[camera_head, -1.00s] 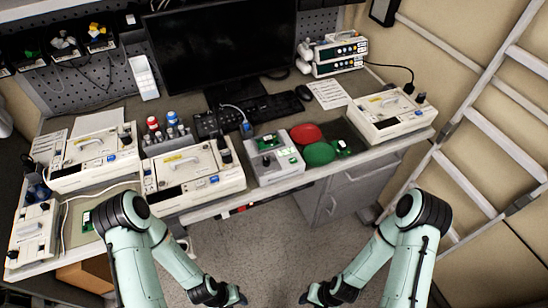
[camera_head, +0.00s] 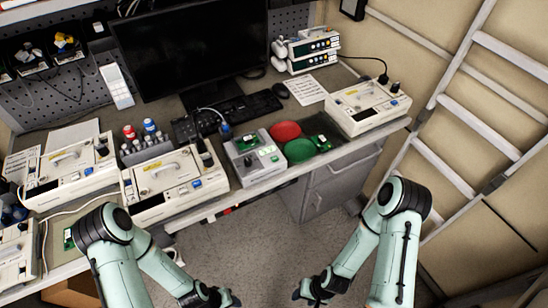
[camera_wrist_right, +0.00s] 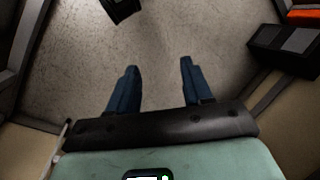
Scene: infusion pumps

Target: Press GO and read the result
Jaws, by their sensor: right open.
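A grey test box (camera_head: 256,160) stands at the front edge of the bench. It has a small green board (camera_head: 247,145) on top and a lit green spot, perhaps the GO button or display (camera_head: 271,157), on its right side; no lettering is readable. My right gripper (camera_head: 308,290) hangs low in front of the bench, well apart from the box. In the right wrist view its two blue fingers (camera_wrist_right: 158,85) are spread with only floor between them. My left gripper (camera_head: 228,298) hangs low too, at the picture's bottom; its finger gap is unclear.
A red round pad (camera_head: 286,131) and a green one (camera_head: 298,150) lie right of the box, with another green board (camera_head: 321,143) beside them. White pump units (camera_head: 175,185) stand left, another (camera_head: 368,106) right. A monitor (camera_head: 190,50) stands behind. The floor ahead is clear.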

